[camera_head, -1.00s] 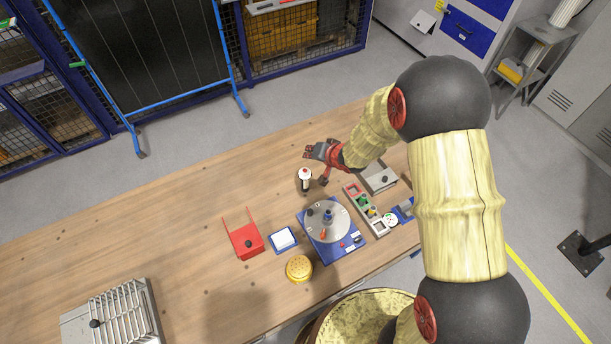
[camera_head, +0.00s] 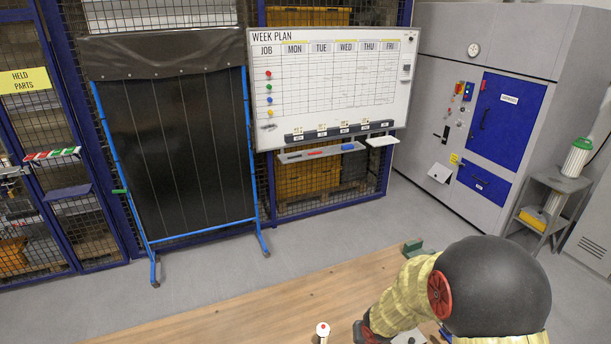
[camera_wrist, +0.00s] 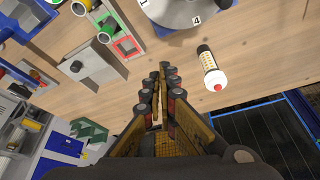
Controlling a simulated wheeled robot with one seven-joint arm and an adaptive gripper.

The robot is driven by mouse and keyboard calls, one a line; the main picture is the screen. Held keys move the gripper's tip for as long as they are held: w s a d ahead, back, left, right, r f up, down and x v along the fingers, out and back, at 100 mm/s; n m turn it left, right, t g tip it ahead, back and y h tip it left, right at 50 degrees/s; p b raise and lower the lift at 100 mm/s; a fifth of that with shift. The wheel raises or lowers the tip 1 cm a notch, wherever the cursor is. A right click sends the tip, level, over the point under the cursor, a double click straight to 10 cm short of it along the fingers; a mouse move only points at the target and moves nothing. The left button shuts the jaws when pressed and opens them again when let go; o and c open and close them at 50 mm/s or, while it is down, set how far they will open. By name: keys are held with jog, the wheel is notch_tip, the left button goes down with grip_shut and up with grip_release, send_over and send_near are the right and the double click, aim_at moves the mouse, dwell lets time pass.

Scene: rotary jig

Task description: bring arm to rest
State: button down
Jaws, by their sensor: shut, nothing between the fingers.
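My gripper (camera_wrist: 160,90) is in the middle of the wrist view, its fingers shut with nothing held. It hangs over the wooden bench (camera_wrist: 255,60), apart from the items there. In the head view only a dark and red piece of my gripper (camera_head: 366,333) shows at the bottom edge, below my arm's large dark joint; the fingertips are out of the picture. A white-capped bottle (camera_wrist: 210,68) with a red dot stands right of my fingers in the wrist view; its top (camera_head: 322,329) shows in the head view. The round jig dial (camera_wrist: 185,8) is cut off at the top.
In the wrist view, a grey block (camera_wrist: 88,66) with a dark knob and a tray with green pieces (camera_wrist: 122,45) lie at upper left. In the head view, a whiteboard (camera_head: 335,85), a black curtain screen (camera_head: 180,150) and a grey cabinet (camera_head: 485,110) stand beyond the bench.

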jog(key=s+r+b, duration=0.5)
jog(key=s, duration=0.3)
jog(key=s+d+r+b, duration=0.1)
jog(key=s+r+b, duration=0.5)
jog(key=s, duration=0.2)
jog(key=s+r+t+b, duration=0.1)
jog(key=s+r+b, duration=0.4)
jog(key=s, duration=0.4)
jog(key=shift+d+r+b, duration=0.25)
jog(key=shift+d+b, duration=0.1)
jog(key=shift+b, duration=0.4)
jog(key=c, duration=2.6)
grip_release()
